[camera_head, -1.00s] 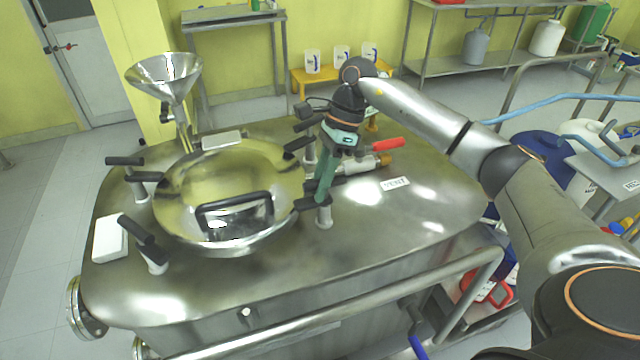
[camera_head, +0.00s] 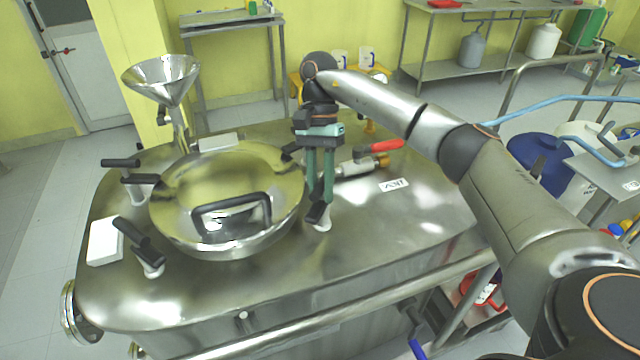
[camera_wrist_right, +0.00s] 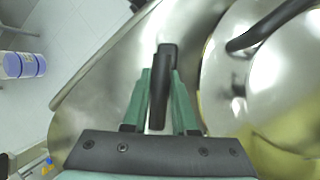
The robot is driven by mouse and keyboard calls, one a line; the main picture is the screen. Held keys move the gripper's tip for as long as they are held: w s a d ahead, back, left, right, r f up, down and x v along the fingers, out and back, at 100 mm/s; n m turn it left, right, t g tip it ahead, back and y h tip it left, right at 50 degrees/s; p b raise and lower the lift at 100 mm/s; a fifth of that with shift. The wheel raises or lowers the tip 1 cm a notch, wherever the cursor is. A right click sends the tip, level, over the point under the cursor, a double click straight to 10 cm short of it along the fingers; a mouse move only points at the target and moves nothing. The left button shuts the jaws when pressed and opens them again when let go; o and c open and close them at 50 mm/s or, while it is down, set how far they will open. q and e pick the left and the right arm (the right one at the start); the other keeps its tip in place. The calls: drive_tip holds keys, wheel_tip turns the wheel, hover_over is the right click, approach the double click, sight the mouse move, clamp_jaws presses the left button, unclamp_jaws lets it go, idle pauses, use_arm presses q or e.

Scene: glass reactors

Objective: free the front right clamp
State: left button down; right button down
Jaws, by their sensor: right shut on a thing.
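The round steel lid (camera_head: 225,165) with a black bar handle sits on the steel reactor top. The front right clamp (camera_head: 317,212) is a black handle on a short steel post at the lid's right front edge. My right gripper (camera_head: 318,198) points down with its green fingers around this handle. In the wrist view the black clamp handle (camera_wrist_right: 160,85) lies between the two green fingers (camera_wrist_right: 160,95), which are shut on it. The handle is beside the lid rim, no longer reaching over it. My left gripper is not in view.
Other black clamps stand at the lid's front left (camera_head: 140,245), back left (camera_head: 130,178) and back right (camera_head: 291,151). A red-handled valve (camera_head: 375,155) is close behind my right gripper. A steel funnel (camera_head: 163,80) rises at the back left. A rail (camera_head: 350,312) runs along the front.

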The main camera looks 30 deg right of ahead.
drive_tip(key=shift+r+n, duration=0.1)
drive_tip(key=shift+n, duration=0.3)
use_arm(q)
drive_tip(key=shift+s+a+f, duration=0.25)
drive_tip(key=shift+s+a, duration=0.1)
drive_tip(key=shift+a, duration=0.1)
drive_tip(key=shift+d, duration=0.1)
use_arm(e)
drive_tip(key=c, duration=0.7)
unclamp_jaws()
use_arm(q)
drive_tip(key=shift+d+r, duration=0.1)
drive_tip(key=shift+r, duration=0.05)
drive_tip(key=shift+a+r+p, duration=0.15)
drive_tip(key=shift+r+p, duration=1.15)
drive_tip(key=shift+p, duration=0.15)
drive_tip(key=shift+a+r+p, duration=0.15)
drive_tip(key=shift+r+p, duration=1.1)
drive_tip(key=shift+p, duration=0.15)
use_arm(e)
drive_tip(key=v, duration=1.2)
drive_tip(key=shift+w, duration=0.2)
